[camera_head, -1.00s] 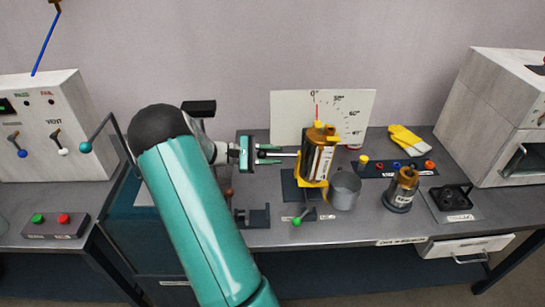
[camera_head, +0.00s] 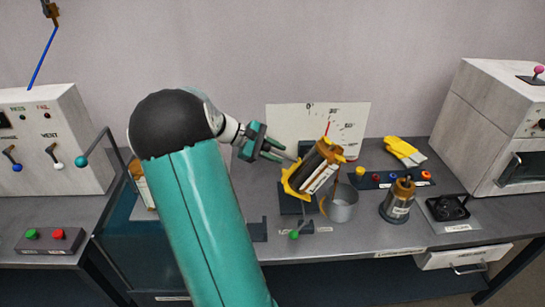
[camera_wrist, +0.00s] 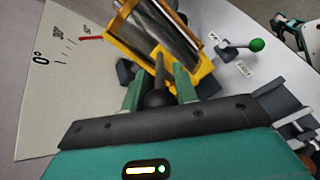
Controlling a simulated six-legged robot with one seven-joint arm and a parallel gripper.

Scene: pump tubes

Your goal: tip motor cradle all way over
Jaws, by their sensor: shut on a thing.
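The yellow motor cradle (camera_head: 289,185) holds a brown and grey motor (camera_head: 318,168) and leans to the right over its dark stand, partway between upright and flat. The motor's top end points up and right, above a grey metal cup (camera_head: 341,205). My gripper (camera_head: 283,153) is at the cradle's left side. In the wrist view my gripper (camera_wrist: 160,90) is shut on a dark handle bar with a round black knob (camera_wrist: 158,98), which runs to the yellow cradle (camera_wrist: 135,55). A white angle board (camera_head: 290,120) with a red pointer stands behind.
A green-knobbed lever (camera_head: 295,234) stands in front of the cradle. A second motor (camera_head: 399,200), a dark fixture (camera_head: 447,207), a button strip (camera_head: 385,179) and yellow gloves (camera_head: 404,150) lie to the right. A white oven-like box (camera_head: 500,130) stands at far right.

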